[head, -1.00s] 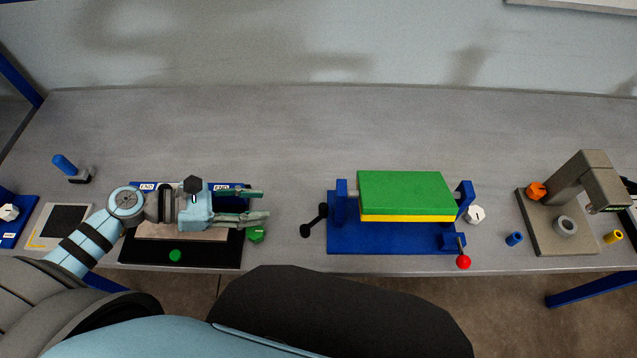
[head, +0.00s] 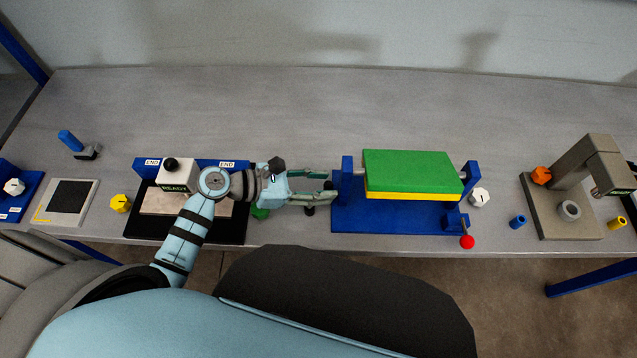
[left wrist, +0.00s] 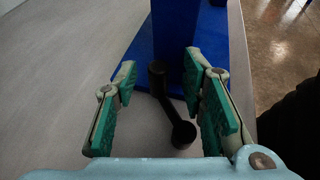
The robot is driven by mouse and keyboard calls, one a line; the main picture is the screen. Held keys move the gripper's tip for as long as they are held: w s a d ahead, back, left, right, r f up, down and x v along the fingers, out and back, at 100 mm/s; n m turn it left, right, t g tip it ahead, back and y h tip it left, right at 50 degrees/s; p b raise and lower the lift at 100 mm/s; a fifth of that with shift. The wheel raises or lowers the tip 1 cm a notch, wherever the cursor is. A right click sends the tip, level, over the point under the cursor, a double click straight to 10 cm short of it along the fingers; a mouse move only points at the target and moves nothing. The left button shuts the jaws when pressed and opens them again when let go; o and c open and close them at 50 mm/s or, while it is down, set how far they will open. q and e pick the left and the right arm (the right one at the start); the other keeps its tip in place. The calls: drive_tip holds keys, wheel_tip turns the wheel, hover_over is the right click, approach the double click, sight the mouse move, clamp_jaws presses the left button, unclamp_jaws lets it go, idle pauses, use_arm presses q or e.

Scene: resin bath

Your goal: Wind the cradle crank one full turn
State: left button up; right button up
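The cradle (head: 390,218) is a blue stand on the bench with a green and yellow block (head: 410,172) held between its uprights. Its black crank is on the left side; in the head view my gripper mostly hides it and only a dark end (head: 309,211) shows. In the left wrist view the crank (left wrist: 171,103) shows as a black bar with a round knob at its near end. My left gripper (head: 331,186) is open at the cradle's left side. In the left wrist view its fingers (left wrist: 160,62) stand apart on either side of the crank. My right gripper is out of view.
A red-knobbed lever (head: 467,242) sits at the cradle's front right, with a white knob (head: 479,197) beside it. A black-based station with a white READY block (head: 177,175) lies left under my arm. The bench (head: 300,110) behind is clear.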

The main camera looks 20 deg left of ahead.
use_arm(q)
drive_tip(key=shift+w, duration=0.1)
clamp_jaws()
drive_tip(key=shift+d+r+m+g+h+p, duration=0.1)
drive_tip(key=shift+d+m+g+h+p, duration=0.1)
drive_tip(key=shift+m+g, duration=0.35)
drive_tip(key=shift+d+m+g+h+p, duration=0.1)
drive_tip(key=shift+m+g+h+p, duration=0.1)
drive_tip(key=shift+m+g, duration=0.3)
drive_tip(key=g, duration=0.1)
drive_tip(key=m+g, duration=0.2)
drive_tip(key=shift+s+d+f+h, duration=0.2)
drive_tip(key=shift+s+d+h, duration=0.1)
drive_tip(key=shift+s, duration=0.1)
drive_tip(key=shift+o, duration=0.4)
unclamp_jaws()
drive_tip(key=v, duration=1.2)
